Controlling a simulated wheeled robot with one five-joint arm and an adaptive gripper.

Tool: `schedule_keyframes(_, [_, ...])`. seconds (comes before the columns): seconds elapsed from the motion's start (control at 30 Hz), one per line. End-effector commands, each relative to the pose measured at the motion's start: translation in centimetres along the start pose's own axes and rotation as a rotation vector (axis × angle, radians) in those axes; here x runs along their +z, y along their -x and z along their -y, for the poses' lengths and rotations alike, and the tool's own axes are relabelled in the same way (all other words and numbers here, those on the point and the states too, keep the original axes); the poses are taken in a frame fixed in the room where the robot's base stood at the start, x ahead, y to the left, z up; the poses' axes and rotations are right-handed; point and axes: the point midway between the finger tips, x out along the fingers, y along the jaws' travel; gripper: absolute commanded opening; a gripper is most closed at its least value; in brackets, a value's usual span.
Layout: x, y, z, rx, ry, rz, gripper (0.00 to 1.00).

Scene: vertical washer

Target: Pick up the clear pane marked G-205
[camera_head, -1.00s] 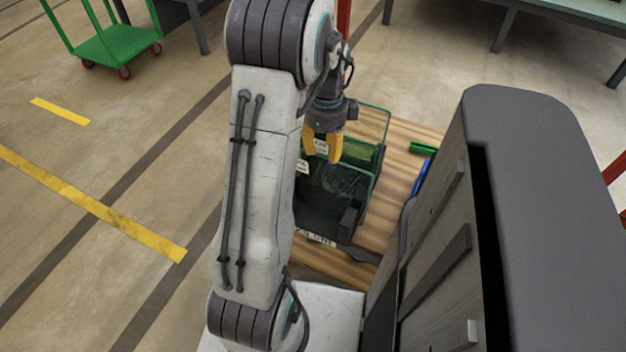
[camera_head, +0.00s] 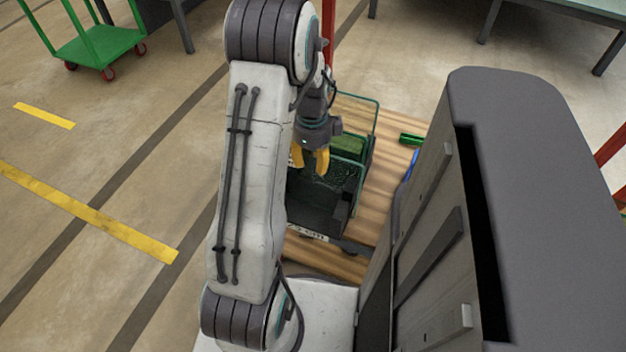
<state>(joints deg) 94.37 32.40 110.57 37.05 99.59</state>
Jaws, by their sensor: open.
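A dark rack (camera_head: 338,218) stands on a wooden table and holds glass-like panes. A clear pane with a thin green edge (camera_head: 376,118) rises at the back of the rack. The G-205 marking cannot be read on any pane. A white label (camera_head: 307,233) is on the rack's front edge, too small to read. My gripper (camera_head: 310,170) points down over the rack's left part, its yellow fingers apart and with no pane seen between them. Whether the fingertips touch a pane cannot be told. My arm hides the rack's left side.
A green piece (camera_head: 411,139) and a blue piece (camera_head: 411,163) lie on the wooden table (camera_head: 388,185) right of the rack. A large grey machine (camera_head: 540,200) stands close on the right. A green cart (camera_head: 98,46) is far left; open floor lies left.

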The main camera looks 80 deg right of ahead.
Motion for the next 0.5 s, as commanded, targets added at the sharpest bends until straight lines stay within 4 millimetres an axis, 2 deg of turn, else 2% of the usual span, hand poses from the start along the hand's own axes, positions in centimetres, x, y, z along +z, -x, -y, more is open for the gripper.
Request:
schedule_keyframes(0.1, [0.00,0.02,0.00,0.000,0.000,0.000,0.41])
schedule_keyframes(0.5, [0.00,0.05,0.01,0.000,0.000,0.000,0.05])
